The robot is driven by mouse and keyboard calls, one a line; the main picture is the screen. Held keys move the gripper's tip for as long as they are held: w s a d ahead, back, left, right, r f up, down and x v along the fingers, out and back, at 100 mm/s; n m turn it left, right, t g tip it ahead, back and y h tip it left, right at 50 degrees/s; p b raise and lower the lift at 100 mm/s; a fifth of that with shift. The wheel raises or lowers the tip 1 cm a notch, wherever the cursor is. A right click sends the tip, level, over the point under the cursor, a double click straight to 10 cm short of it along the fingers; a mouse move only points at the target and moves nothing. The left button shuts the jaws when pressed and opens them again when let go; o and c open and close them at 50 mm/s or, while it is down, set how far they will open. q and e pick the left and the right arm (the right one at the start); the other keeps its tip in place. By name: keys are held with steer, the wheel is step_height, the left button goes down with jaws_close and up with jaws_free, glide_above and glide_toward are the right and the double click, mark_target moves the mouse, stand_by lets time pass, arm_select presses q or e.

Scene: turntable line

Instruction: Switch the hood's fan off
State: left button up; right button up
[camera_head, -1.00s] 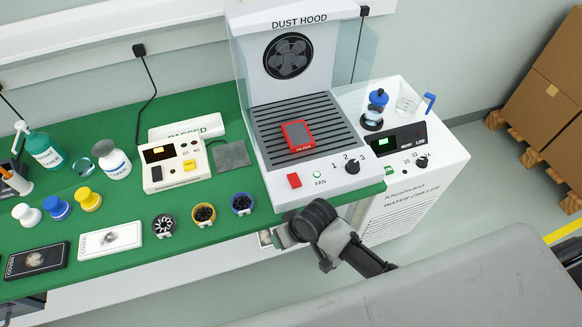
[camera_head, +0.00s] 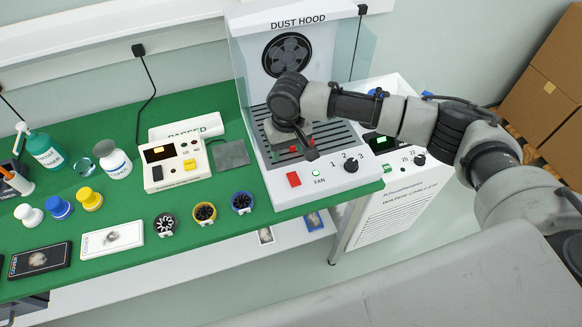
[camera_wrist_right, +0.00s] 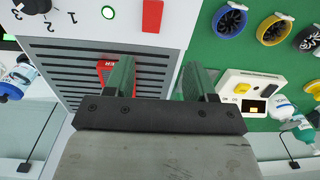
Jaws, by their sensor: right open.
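The dust hood (camera_head: 262,20) stands at the back, with its round fan (camera_head: 287,54) in the back wall. On its front panel are a red rocker switch (camera_head: 293,179), a lit green lamp (camera_head: 316,189) marked FAN and a black knob (camera_head: 350,165) with numbers. The right wrist view also shows the red switch (camera_wrist_right: 152,15), green lamp (camera_wrist_right: 108,12) and knob (camera_wrist_right: 35,5). My right gripper (camera_head: 307,145) is open and empty above the hood's slatted floor, behind the switch. Its two fingers (camera_wrist_right: 158,78) are apart and touch nothing visible. My left gripper is out of view.
A red device (camera_wrist_right: 107,68) lies on the slats, mostly hidden by my gripper. A white box with yellow button (camera_head: 174,165) stands left of the hood. Small fan cups (camera_head: 204,213) line the green bench front. A chiller (camera_head: 400,190) stands right, behind my arm.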

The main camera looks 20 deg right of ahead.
mark_target(291, 173)
steer(key=f, duration=0.3)
steer(key=f+p, duration=0.1)
steer(key=f, duration=0.2)
steer(key=d+f+p, duration=0.1)
steer(key=f, duration=0.2)
steer(key=shift+w+f, duration=0.25)
steer(key=shift+f, duration=0.15)
